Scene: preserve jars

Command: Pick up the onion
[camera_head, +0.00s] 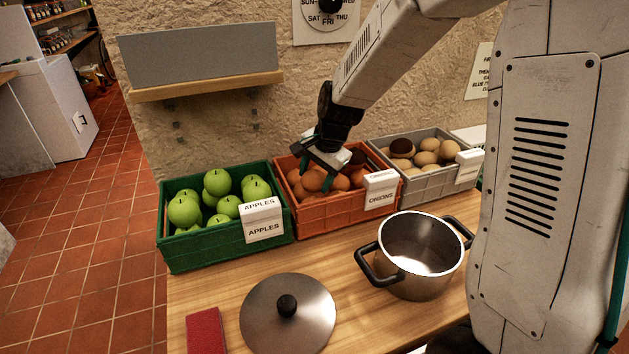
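Several brown-orange onions (312,181) lie in the orange crate (323,217) labelled "ONIONS", in the middle of the head view. My gripper (318,172) points down into this crate, with its fingers among or just above the onions. A finger shows on the left side and another on the right, apart from each other. An onion shows between or behind them, but I cannot tell whether the fingers touch it. Part of the crate's contents is hidden by my gripper and the label.
A green crate (205,255) of apples stands left, and a grey crate (430,185) of potato-like produce stands right. In front are a steel pot (418,277), a lid (288,325) and a red block (206,332). A wooden shelf (207,86) is on the wall.

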